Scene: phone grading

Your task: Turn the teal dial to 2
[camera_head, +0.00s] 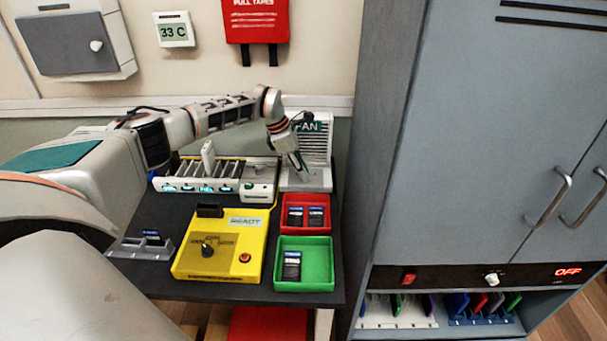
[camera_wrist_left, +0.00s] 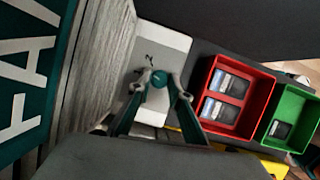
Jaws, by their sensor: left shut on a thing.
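The grey fan unit (camera_head: 322,148) with a green FAN label stands at the back right of the table, its pale base (camera_head: 318,183) in front. In the left wrist view the round teal dial (camera_wrist_left: 158,78) sits on the pale base (camera_wrist_left: 172,45). My left gripper (camera_head: 301,172) reaches down over the base. In the left wrist view its fingertips (camera_wrist_left: 159,80) are closed around the dial, one on each side. My right gripper is not in view.
A red tray (camera_head: 305,228) and a green tray (camera_head: 325,243) hold dark phone-like items in front of the fan. A yellow tester (camera_head: 222,262) and a slotted charging rack (camera_head: 200,181) stand left of them. A tall grey cabinet (camera_head: 455,150) stands close on the right.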

